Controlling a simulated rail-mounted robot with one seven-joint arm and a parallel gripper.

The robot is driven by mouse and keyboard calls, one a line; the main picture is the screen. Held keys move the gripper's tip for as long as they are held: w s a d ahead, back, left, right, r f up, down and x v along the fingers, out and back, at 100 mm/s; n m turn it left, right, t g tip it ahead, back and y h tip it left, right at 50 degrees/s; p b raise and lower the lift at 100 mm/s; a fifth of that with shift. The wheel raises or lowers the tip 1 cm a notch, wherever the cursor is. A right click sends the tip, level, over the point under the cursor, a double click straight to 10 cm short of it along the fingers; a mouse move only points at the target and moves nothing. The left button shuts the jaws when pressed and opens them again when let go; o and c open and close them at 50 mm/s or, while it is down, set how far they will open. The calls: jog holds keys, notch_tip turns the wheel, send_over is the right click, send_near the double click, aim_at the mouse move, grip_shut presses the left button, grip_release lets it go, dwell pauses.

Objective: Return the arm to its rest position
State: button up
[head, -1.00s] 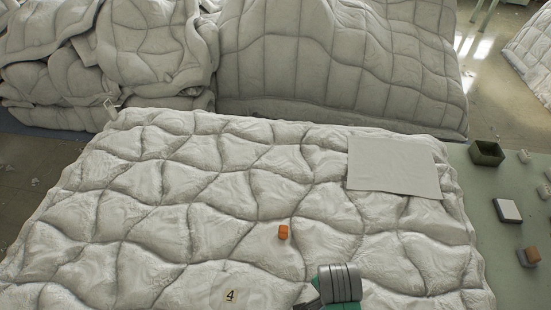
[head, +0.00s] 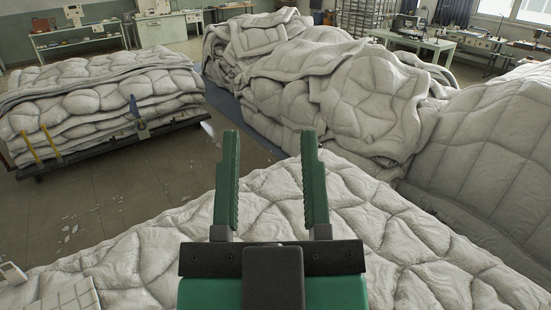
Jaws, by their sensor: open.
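My gripper (head: 270,172) is in the lower middle of the head view, with two green ridged fingers pointing up and away. The fingers are wide apart, and nothing is between them. Behind and below it in the picture lies the quilted white duvet (head: 390,235) on the near surface. The gripper appears to be above this duvet; I cannot tell how high.
A large duvet heap (head: 330,85) stands behind, running to the right edge. A low stack of folded duvets (head: 105,100) stands on a dark pallet (head: 110,150) at left. Bare floor (head: 150,180) lies between. Benches (head: 85,35) line the back.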

jog(key=shift+s+a+r, duration=0.35)
jog(key=shift+s+r, duration=0.1)
jog(key=shift+r, duration=0.1)
notch_tip(320, 180, up, 13)
jog(key=p, duration=1.3)
jog(key=shift+y, duration=0.4)
jog(key=shift+r, duration=0.15)
